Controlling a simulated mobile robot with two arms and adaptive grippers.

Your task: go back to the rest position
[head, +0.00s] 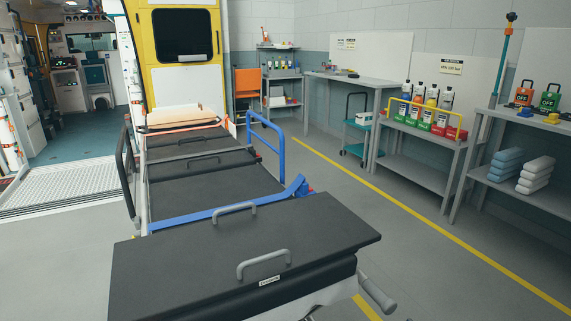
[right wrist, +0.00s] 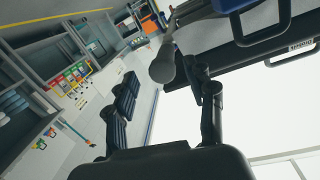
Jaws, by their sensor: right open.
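My right gripper (right wrist: 163,78) shows only in the right wrist view. Its two dark fingers are spread apart and nothing is clamped between them. The rounded end of a grey handle (right wrist: 162,66) shows in the gap at the fingertips; I cannot tell how far beyond them it lies. In the head view this grey handle (head: 376,294) sticks out from the near right end of the stretcher (head: 180,265). My left gripper is in neither view.
The black-topped stretcher with two grey grips fills the near middle, with a blue side rail (head: 266,133) raised. A shelf bench (head: 422,140) with bottles and a workbench (head: 535,128) stand along the right wall. Grey floor (head: 440,275) lies open right of the stretcher.

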